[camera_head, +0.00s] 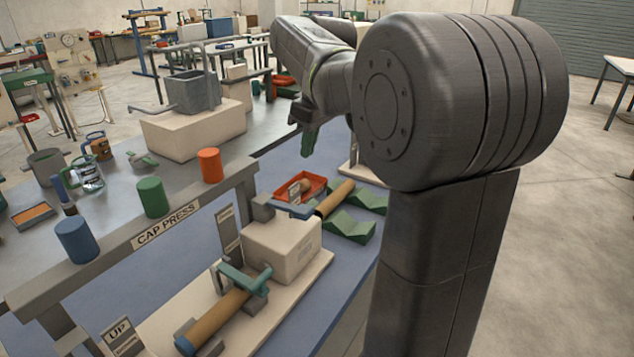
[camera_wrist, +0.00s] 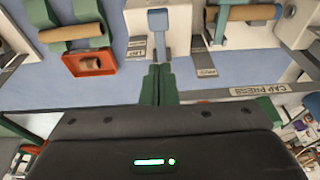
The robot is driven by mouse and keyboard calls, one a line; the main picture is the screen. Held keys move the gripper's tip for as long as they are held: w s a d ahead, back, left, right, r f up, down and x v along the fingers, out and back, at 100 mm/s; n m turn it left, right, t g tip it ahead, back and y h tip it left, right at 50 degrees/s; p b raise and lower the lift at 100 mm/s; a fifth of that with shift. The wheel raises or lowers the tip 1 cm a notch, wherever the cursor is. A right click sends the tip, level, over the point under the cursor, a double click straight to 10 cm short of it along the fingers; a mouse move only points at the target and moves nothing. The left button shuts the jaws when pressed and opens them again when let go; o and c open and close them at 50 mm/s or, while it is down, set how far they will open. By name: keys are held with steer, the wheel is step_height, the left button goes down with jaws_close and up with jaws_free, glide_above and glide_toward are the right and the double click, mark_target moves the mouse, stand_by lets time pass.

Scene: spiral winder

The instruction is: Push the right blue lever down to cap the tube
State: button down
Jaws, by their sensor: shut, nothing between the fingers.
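A blue lever (camera_head: 300,212) juts from a grey bracket above the pale box (camera_head: 283,250) of the press in the head view. It shows near the top centre of the wrist view (camera_wrist: 158,20). A brown tube (camera_head: 222,315) with a blue end lies clamped on the pale base left of the box, under a teal clamp (camera_head: 243,279). My gripper (camera_head: 309,140) is beyond the lever in the head view, apart from it. In the wrist view its green fingers (camera_wrist: 158,84) are together and empty, pointing towards the lever. The lever's exact tilt is hard to tell.
A red tray (camera_head: 316,184) with a brown roll and green cradles (camera_head: 350,228) bearing another tube stand near the lever. The CAP PRESS bench (camera_head: 165,228) carries blue, green and orange cylinders. Label plates stand beside the press.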

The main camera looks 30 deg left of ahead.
steer(key=shift+w, duration=0.1)
stand_by(0.4)
glide_above(300, 207)
steer(key=f, duration=0.8)
steer(key=d+f, duration=0.1)
steer(key=f, duration=0.3)
steer(key=shift+x, duration=0.85)
steer(key=shift+d, duration=0.3)
